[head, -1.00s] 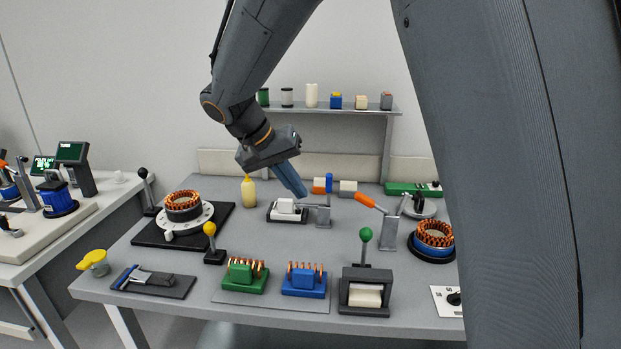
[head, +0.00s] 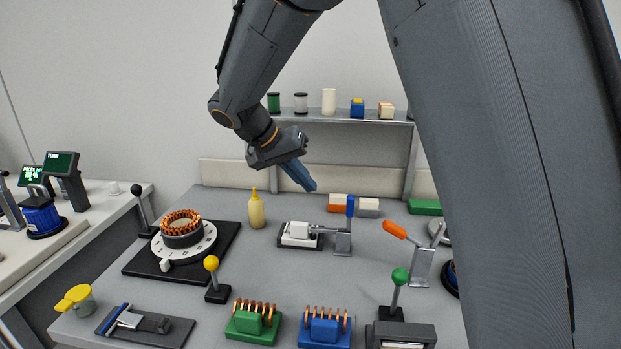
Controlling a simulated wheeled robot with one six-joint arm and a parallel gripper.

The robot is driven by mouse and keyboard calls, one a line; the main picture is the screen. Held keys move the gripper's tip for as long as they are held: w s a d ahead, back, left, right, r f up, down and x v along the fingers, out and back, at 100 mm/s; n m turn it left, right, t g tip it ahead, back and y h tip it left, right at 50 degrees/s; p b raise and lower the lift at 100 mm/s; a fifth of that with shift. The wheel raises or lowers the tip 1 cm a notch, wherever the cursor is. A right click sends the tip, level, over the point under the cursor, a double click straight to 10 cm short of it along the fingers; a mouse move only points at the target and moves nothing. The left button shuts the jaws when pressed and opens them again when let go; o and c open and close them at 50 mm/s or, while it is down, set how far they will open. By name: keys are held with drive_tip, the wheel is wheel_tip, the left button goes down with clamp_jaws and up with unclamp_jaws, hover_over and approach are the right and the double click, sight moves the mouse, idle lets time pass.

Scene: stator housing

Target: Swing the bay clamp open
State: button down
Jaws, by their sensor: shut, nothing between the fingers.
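A toggle clamp with an upright blue handle (head: 350,207) and a grey post (head: 343,242) stands mid-table. Its grey bar reaches left, level, toward a white block (head: 298,230) on a dark base; whether it presses on the block is too small to tell. A second clamp, with a grey post (head: 422,267) and a slanted orange handle (head: 395,229), stands to the right, partly behind my arm. I cannot tell which is the bay clamp. My gripper (head: 312,187) has blue fingers, shut and empty, in the air above and left of the blue handle, apart from it.
A yellow bottle (head: 257,212) stands left of the white block. A stator on a round white dial (head: 190,247) sits at left. Orange and white blocks (head: 368,207) lie behind the blue handle. Lever knobs, yellow (head: 211,263) and green (head: 400,276), stand nearer the front.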

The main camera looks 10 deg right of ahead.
sight(350, 215)
drive_tip(key=d+f+p, duration=0.4)
drive_tip(key=d+f, duration=0.1)
drive_tip(key=d, duration=0.2)
drive_tip(key=shift+d+f, duration=0.3)
drive_tip(key=shift+f, duration=0.1)
drive_tip(key=shift+w, duration=0.1)
